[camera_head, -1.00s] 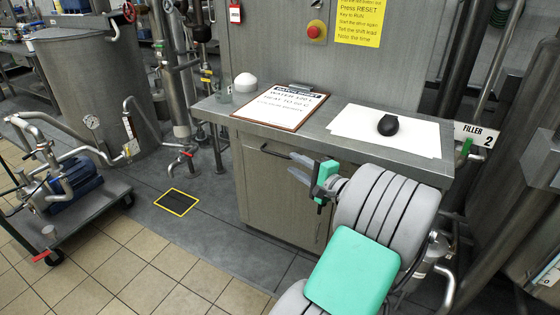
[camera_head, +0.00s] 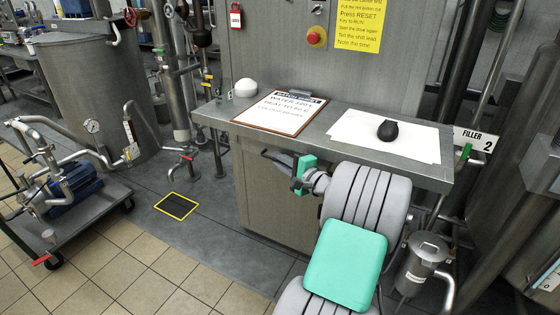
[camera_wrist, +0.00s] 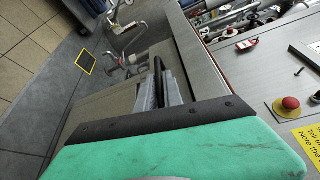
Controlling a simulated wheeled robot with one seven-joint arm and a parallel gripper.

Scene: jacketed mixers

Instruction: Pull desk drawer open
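The desk is a grey metal cabinet (camera_head: 280,205) with a worktop. The dark bar handle (camera_head: 268,154) of its drawer sits just under the worktop edge, and the drawer front looks flush with the cabinet. My gripper (camera_head: 284,160) is at the handle and hides its right part. In the wrist view the dark handle (camera_wrist: 157,66) runs down between the two grey ribbed fingers of my gripper (camera_wrist: 160,94). The fingers lie close on either side of it; whether they press on it I cannot tell.
On the worktop (camera_head: 330,128) are a clipboard (camera_head: 281,112), white sheets (camera_head: 360,130), a black rounded object (camera_head: 388,130) and a white dome (camera_head: 245,87). A pump cart (camera_head: 95,205) stands at left. A metal canister (camera_head: 423,262) stands at right. Tiled floor in front is clear.

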